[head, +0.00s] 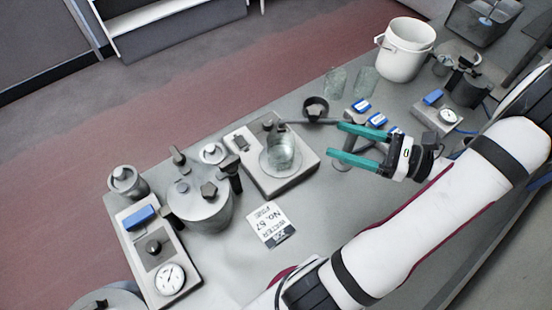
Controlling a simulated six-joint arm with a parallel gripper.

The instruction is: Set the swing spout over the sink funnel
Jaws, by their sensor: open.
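My gripper (336,141) has two teal fingers, open and pointing left, with a gap between them. A thin grey tube, which looks like the swing spout (310,122), runs left from near the upper finger toward a glass beaker (281,156). Its left end is near the beaker's upper rim; I cannot tell if it is directly above. A small dark round cup, which looks like the sink funnel (315,107), stands just behind the tube. The spout's post is partly hidden by the fingers. I cannot tell whether the fingers touch it.
The beaker stands on a pale square plate (298,179). A lidded pot (199,208) and a gauge panel (157,245) are at left. Two glasses (336,82) and a white bucket (403,52) stand behind. A gauge box (438,117) is at right. A printed card (270,225) lies in front.

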